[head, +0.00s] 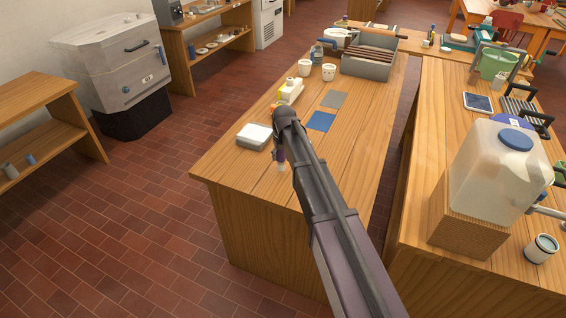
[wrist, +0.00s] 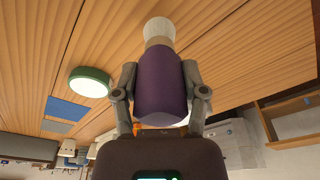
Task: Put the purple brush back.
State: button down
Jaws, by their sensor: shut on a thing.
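The purple brush (wrist: 160,85) is in my gripper (wrist: 160,92). Its purple handle lies between the two fingers, which press on it from both sides. Its pale bristle end points away from my palm, toward the wooden tabletop. In the head view my gripper (head: 281,152) is over the near part of the left workbench (head: 235,165), and the brush's pale tip (head: 282,168) shows just below it. My arm hides most of the brush there. I cannot tell whether the tip touches the wood.
A round green-rimmed thing (wrist: 90,82) is beside the brush. A white block (head: 254,136), a blue square (head: 320,121), a grey square (head: 333,99), two cups (head: 304,68) and a grey tray (head: 368,68) are on the bench. A second bench (head: 415,215) stands right.

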jog(key=shift+f+b, duration=0.85)
jog(key=shift+f, duration=0.3)
jog(key=shift+f, duration=0.2)
jog(key=shift+c, duration=0.7)
grip_release()
jog(key=shift+r, duration=0.3)
jog(key=r+p, duration=0.4)
jog(key=s+r+p, duration=0.1)
jog(key=r+p, duration=0.2)
jog(key=p, duration=0.1)
jog(key=r+p, duration=0.4)
jog(key=shift+s+d+r, duration=0.35)
jog(key=shift+s+d, duration=0.05)
